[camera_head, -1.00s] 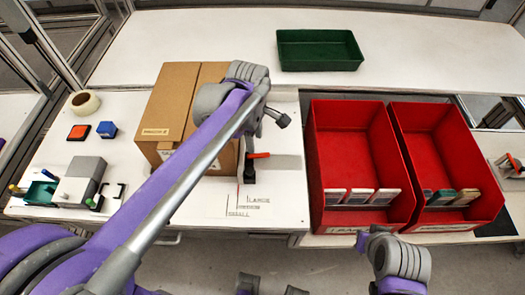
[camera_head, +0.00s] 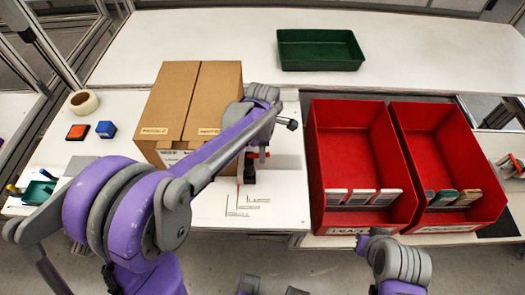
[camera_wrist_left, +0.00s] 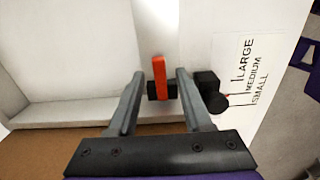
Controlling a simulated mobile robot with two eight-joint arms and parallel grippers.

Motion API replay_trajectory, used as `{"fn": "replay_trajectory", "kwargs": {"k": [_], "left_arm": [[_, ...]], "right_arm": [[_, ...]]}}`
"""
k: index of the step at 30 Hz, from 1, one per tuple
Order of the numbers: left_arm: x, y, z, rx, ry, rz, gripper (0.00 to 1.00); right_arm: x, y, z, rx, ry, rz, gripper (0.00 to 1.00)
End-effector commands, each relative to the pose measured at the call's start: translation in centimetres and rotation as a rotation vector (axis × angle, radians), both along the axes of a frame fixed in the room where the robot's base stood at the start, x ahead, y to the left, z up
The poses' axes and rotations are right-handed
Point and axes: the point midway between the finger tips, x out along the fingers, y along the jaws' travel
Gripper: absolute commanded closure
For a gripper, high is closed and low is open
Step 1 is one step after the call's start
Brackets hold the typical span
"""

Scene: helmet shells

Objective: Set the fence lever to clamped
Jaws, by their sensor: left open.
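The orange-red fence lever (camera_wrist_left: 159,77) stands upright in the left wrist view, on a black mount beside a black knob (camera_wrist_left: 207,92). My left gripper (camera_wrist_left: 159,73) is open, with one finger on each side of the lever and a gap on both sides. In the head view a small red part of the lever (camera_head: 263,155) shows under my left arm, which hides most of the gripper. A black fence part (camera_head: 249,172) shows just below.
A cardboard box (camera_head: 190,100) stands directly beside the fence. A printed scale reading LARGE, MEDIUM, SMALL (camera_head: 245,204) lies in front. Two red bins (camera_head: 322,175) holding cards stand to the right. A green tray (camera_head: 320,65) sits on the back table.

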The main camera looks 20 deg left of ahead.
Motion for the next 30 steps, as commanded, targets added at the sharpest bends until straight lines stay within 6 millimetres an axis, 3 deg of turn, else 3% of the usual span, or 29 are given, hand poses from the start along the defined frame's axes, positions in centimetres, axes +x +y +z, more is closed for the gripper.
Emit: {"fn": "replay_trajectory", "kwargs": {"k": [11,20,30], "left_arm": [[0.00,0.01,-0.72,0.000,0.000,0.000,0.50],[-0.01,0.01,-0.70,0.000,0.000,0.000,1.00],[-0.01,-0.27,-1.05,0.038,0.012,-0.004,1.00]], "right_arm": [[-0.01,0.00,-0.05,0.000,0.000,0.000,1.00],[-0.01,0.00,-0.04,0.000,0.000,0.000,1.00],[-0.11,0.00,-0.46,0.000,0.002,0.000,1.00]]}}
